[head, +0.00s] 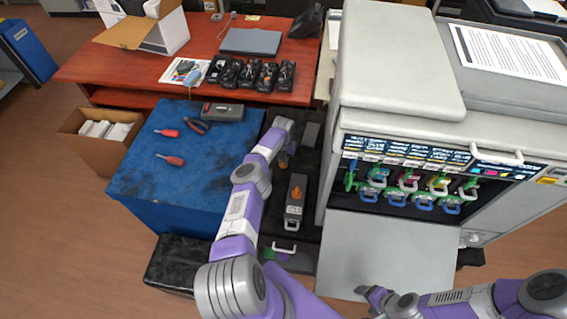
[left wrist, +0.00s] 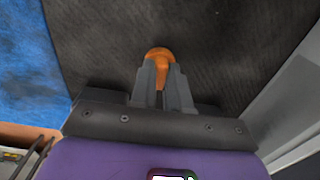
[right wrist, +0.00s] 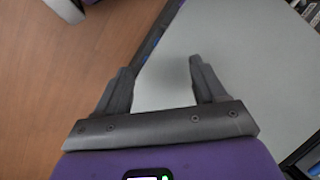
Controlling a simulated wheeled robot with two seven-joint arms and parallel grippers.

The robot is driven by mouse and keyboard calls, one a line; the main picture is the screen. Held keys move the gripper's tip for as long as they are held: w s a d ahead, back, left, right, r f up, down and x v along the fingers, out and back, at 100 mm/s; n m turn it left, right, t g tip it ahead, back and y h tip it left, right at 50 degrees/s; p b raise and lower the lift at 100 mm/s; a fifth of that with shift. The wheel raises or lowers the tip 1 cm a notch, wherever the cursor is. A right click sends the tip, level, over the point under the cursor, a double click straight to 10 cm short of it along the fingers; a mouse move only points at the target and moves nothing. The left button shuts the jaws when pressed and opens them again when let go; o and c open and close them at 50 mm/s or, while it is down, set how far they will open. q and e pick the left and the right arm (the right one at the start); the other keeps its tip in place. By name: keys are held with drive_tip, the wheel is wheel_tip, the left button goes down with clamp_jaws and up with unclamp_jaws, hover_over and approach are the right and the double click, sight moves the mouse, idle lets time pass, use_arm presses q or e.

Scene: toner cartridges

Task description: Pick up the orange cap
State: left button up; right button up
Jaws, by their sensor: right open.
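An orange cap (left wrist: 158,54) with a rounded top shows in the left wrist view, its narrow stem between my left gripper's fingers (left wrist: 161,80). The fingers are close together on either side of the stem, shut on it. In the head view, my left gripper (head: 284,155) is over the black surface, with the cap (head: 281,162) partly hidden by it. A dark grey cartridge (head: 294,211) with an orange part on top and a white handle lies nearer on that surface. My right gripper (right wrist: 158,85) is open and empty near the printer's lowered grey door (right wrist: 240,50).
The printer (head: 400,60) stands at the right with its front open, showing several coloured handles. A blue table (head: 180,205) at the left holds two red screwdrivers, pliers and a dark box. A red desk (head: 180,78) behind carries several black cartridges.

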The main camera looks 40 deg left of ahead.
use_arm(q)
clamp_jaws()
